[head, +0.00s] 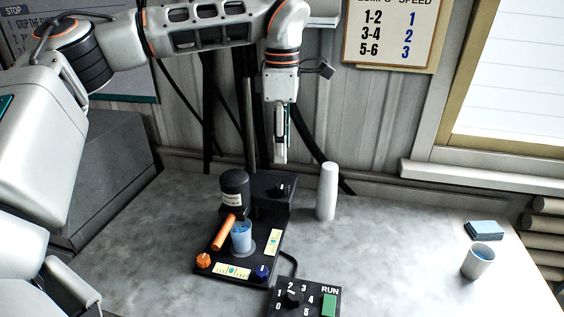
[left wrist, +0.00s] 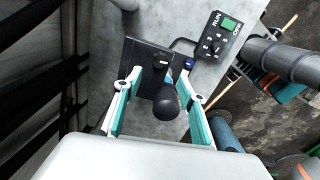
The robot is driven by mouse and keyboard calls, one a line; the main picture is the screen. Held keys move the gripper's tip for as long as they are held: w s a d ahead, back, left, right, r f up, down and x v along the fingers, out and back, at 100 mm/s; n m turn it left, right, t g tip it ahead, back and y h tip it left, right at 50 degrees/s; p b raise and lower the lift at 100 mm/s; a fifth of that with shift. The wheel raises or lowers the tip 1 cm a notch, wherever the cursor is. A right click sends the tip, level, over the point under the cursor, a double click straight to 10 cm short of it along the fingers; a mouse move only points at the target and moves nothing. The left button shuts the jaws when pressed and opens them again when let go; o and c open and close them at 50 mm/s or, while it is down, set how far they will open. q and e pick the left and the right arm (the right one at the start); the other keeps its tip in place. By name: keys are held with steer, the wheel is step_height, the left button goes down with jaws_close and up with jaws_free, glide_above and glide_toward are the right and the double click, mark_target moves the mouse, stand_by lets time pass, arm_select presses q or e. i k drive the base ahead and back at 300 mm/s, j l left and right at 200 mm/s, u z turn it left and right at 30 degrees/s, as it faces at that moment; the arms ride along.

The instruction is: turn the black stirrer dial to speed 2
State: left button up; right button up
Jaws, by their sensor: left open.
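The disperser (head: 236,187) stands on a black base, with a black dial (head: 282,187) on its rear box. A white mark shows on this dial, but its setting is too small to read. A control box (head: 325,287) in front has a second black dial (head: 293,298) with numbers around it and a green RUN button. I cannot tell for certain which black dial is the stirrer's. My left gripper (head: 281,158) points down, open and empty, above the rear box and apart from it. In the left wrist view its fingers (left wrist: 160,82) spread above the disperser. My right gripper is not visible.
An orange handle (head: 224,233) and a blue cup (head: 241,238) are beside the motor. An orange knob (head: 203,260) and a blue knob (head: 262,272) sit on the base's front. A white cylinder (head: 327,190) stands close right. A cup (head: 478,262) and blue pad (head: 484,230) are farther right.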

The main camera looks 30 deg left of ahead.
mark_target(294, 297)
steer(key=k, duration=1)
